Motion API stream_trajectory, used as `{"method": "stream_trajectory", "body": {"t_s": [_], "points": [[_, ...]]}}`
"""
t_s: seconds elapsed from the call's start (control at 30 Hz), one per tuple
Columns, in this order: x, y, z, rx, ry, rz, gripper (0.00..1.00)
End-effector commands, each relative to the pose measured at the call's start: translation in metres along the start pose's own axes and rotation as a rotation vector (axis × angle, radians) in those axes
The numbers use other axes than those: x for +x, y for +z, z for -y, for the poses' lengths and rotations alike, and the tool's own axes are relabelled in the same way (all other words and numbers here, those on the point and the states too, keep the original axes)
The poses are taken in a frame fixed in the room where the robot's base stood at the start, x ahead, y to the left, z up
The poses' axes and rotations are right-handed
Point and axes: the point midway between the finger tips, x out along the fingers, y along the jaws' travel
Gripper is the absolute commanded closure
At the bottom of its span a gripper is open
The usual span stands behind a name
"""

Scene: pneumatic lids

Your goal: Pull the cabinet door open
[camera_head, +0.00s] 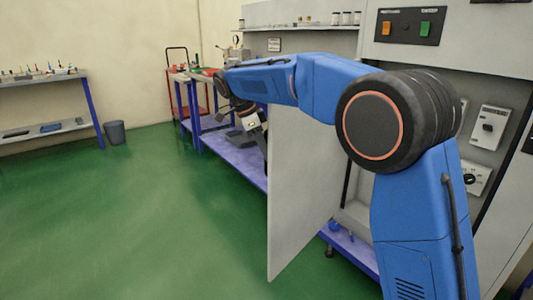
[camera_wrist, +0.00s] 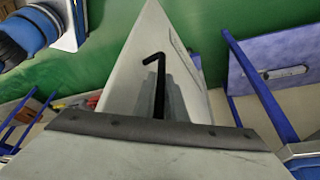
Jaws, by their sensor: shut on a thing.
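The cabinet door (camera_head: 300,195) is a pale grey panel. In the head view it stands swung out from the cabinet (camera_head: 480,75), with a dark gap at its right edge. My gripper (camera_head: 263,130) is at the door's far side, partly hidden by the door's edge. In the wrist view, the door (camera_wrist: 149,38) runs away from my gripper (camera_wrist: 162,100). A thin black handle (camera_wrist: 158,85) with a bent end lies between the grey fingers, which are shut on it.
A blue bench (camera_head: 225,150) with a lower shelf stands behind the door. A red cart (camera_head: 178,95) stands farther back, and a bin (camera_head: 115,132) and a side table (camera_head: 45,125) are at the left. The green floor (camera_head: 130,220) left of the door is clear.

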Motion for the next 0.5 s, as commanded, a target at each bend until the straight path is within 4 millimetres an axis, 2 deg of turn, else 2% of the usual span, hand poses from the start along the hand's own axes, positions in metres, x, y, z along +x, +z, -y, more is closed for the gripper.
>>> {"method": "stream_trajectory", "body": {"t_s": [0.37, 0.4, 0.47, 0.5], "points": [[0.0002, -0.0006, 0.0003, 0.000, 0.000, -0.001, 1.00], [0.0002, -0.0006, 0.0003, 0.000, 0.000, -0.001, 0.82], [0.0002, -0.0005, 0.0003, 0.000, 0.000, -0.001, 0.71], [0.0002, -0.0005, 0.0004, 0.000, 0.000, -0.001, 0.71]]}}
